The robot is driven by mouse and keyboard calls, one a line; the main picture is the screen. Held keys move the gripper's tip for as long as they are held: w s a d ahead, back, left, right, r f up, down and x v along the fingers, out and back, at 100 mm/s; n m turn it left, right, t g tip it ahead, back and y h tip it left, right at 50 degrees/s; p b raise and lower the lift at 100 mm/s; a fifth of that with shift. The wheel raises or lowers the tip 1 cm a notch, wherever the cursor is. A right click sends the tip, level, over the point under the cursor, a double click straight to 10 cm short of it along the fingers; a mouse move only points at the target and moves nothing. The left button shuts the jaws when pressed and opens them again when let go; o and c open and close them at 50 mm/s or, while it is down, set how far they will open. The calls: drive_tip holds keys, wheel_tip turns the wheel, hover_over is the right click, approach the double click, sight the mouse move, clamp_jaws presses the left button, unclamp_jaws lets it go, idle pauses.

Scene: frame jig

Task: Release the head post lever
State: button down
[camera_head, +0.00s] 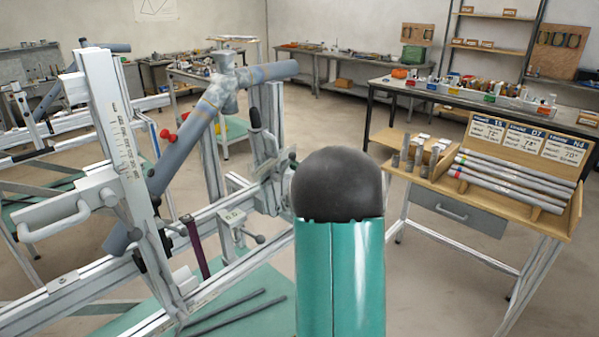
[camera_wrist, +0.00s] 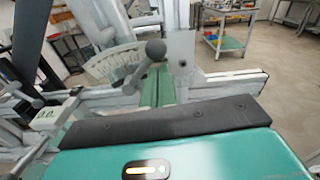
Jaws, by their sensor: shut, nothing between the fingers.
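The frame jig (camera_head: 122,140) stands at the left of the head view, with grey tubes (camera_head: 205,110) clamped in it. In the wrist view a lever with a dark round knob (camera_wrist: 155,49) stands straight ahead, beside a light upright plate (camera_wrist: 182,60) and a curved scale (camera_wrist: 112,63). I cannot tell for sure whether this is the head post lever. My gripper (camera_wrist: 158,75) shows as two green fingers side by side, shut and empty, just below the knob in the picture. Contact with it cannot be made out. My arm hides part of the jig in the head view.
A small readout box (camera_head: 232,217) sits on the jig rail, with another knobbed lever (camera_head: 259,239) beside it. Two dark rods (camera_head: 240,308) lie on the green surface below. A wooden rack of tubes (camera_head: 515,180) stands at right. Open floor lies between.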

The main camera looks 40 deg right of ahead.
drive_tip(key=shift+a+r, duration=0.2)
drive_tip(key=shift+r, duration=0.1)
idle(0.5)
